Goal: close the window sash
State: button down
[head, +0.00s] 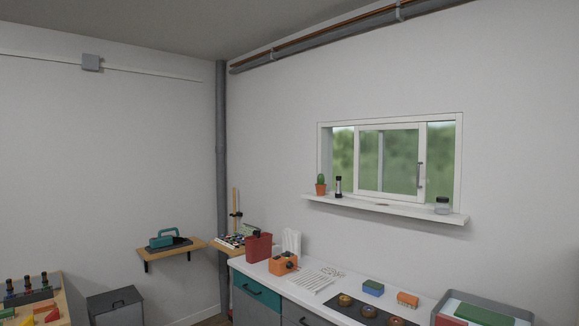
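The window (343,158) is set in the right wall with a white frame. Its sliding sash (388,129) has a white border and a dark upright handle (420,174) on its right side. The sash stands around the middle of the opening, with a strip at the left and a strip at the right beside it; which strips are glazed I cannot tell. My gripper is not in view.
A white sill (400,209) below the window holds a potted cactus (320,186), a dark bottle (338,187) and a jar (441,205). Below, a counter (262,275) holds an orange box (283,264), a red bin (258,247) and a grey tray (530,318).

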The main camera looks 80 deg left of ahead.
aim_at(422, 128)
jog(key=u, duration=2.2)
